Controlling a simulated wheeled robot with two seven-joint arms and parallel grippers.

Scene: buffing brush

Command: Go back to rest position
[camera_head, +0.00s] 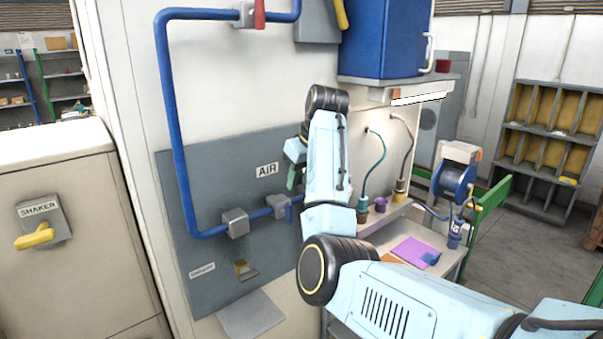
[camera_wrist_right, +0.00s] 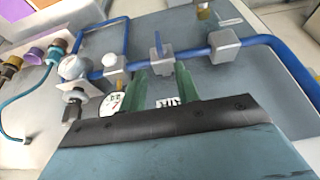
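My right arm comes in from the right in the head view and reaches up in front of the grey AIR panel (camera_head: 215,165). My right gripper (camera_head: 291,177) is beside the AIR label, partly hidden behind my own wrist. In the right wrist view, the two green fingers of the right gripper (camera_wrist_right: 160,82) stand apart with nothing between them. Behind them are the blue pipe (camera_wrist_right: 190,56) and a blue valve handle (camera_wrist_right: 157,44). A round gauge (camera_wrist_right: 111,103) shows left of the fingers. My left gripper is in neither view.
A blue cabinet (camera_head: 383,38) hangs above a workbench with a purple sheet (camera_head: 412,251). A shaker machine (camera_head: 60,230) with a yellow handle stands at the left. Green rails (camera_head: 490,207) and a pigeonhole shelf (camera_head: 545,140) are at the right. Open floor (camera_head: 535,265) shows there.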

